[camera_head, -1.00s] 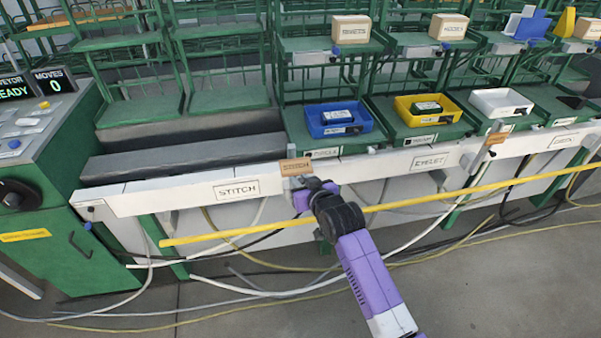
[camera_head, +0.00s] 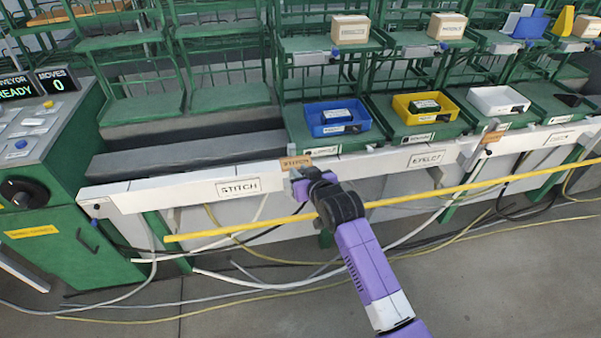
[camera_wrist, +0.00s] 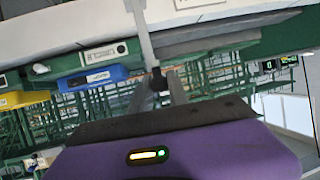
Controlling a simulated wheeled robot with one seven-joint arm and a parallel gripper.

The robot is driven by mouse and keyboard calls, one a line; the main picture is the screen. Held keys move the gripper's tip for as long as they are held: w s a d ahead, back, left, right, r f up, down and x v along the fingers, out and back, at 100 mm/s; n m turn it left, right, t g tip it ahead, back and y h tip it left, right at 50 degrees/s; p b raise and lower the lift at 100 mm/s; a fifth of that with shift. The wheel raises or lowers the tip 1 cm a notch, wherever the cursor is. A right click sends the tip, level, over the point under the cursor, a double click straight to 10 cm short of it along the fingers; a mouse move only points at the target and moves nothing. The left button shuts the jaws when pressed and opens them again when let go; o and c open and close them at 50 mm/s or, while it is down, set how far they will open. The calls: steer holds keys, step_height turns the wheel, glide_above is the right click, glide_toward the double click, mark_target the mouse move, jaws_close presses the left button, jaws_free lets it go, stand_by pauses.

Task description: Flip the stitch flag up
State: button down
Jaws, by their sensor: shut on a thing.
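The stitch flag, a small tan plate marked STITCH (camera_head: 296,162), is at the top edge of the white front rail, right of the STITCH label (camera_head: 238,187). My gripper (camera_head: 300,183) is just below the plate, at the rail's front. In the wrist view my gripper (camera_wrist: 158,82) is shut on the dark end of a thin grey lever (camera_wrist: 143,35), which appears to belong to the flag. The tan plate is not clear in the wrist view, and my wrist partly hides the grip in the head view.
A yellow bar (camera_head: 440,196) runs along the front, and my arm crosses it. A second tan flag (camera_head: 494,138) stands right of the EYELET label (camera_head: 427,158). Blue (camera_head: 337,118), yellow (camera_head: 426,108) and white (camera_head: 498,100) bins sit behind the rail. Cables lie on the floor.

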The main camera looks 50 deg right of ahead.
steer(key=shift+w+r, duration=0.15)
steer(key=shift+r, duration=0.15)
steer(key=c, duration=1.4)
jaws_free()
steer(key=shift+o, duration=0.7)
steer(key=shift+f, duration=0.2)
steer(key=v, duration=0.8)
steer(key=shift+b, duration=0.4)
steer(key=shift+d, duration=0.1)
